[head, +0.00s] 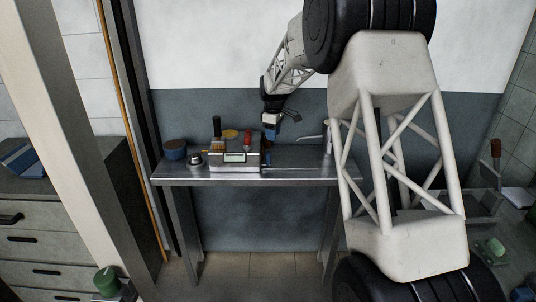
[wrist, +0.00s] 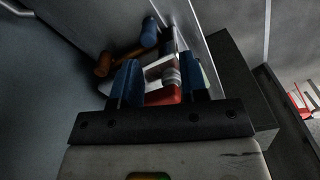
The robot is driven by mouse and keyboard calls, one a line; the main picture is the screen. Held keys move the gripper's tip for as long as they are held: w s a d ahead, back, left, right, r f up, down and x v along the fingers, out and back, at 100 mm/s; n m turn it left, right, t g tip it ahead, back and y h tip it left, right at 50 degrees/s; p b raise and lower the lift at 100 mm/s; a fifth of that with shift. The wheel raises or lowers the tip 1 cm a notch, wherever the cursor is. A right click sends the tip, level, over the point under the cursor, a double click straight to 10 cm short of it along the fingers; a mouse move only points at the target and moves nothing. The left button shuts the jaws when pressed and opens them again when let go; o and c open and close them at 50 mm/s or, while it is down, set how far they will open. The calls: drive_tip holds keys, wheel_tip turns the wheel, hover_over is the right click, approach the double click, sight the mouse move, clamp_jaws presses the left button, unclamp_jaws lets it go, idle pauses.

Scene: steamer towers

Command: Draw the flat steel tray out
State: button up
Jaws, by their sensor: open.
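My gripper (head: 270,134) is above the steel table (head: 310,182), just right of the grey box (head: 235,166) in the head view. In the wrist view its two blue fingertips (wrist: 160,84) stand apart, so it is open. A red and white object with a grey round part (wrist: 165,88) shows between and beyond the fingertips; I cannot tell whether they touch it. I cannot pick out the flat steel tray with certainty. A flat, shiny grey surface (head: 295,158) lies right of the box, and I cannot tell it from the table top.
The box carries a red-handled item (head: 247,139) and a dark upright handle (head: 216,126). A dark blue pot (head: 175,150) and a small metal cup (head: 195,159) stand left of it. A brown hammer-like item (wrist: 115,58) lies near the fingertips. A wall stands close behind the table.

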sight(268, 153)
drive_tip(key=shift+n, duration=0.6)
drive_tip(key=w+f, duration=0.1)
drive_tip(key=w+a+f, duration=0.2)
drive_tip(key=w+f, duration=0.1)
drive_tip(key=shift+f, duration=0.1)
drive_tip(key=shift+f, duration=3.8)
clamp_jaws()
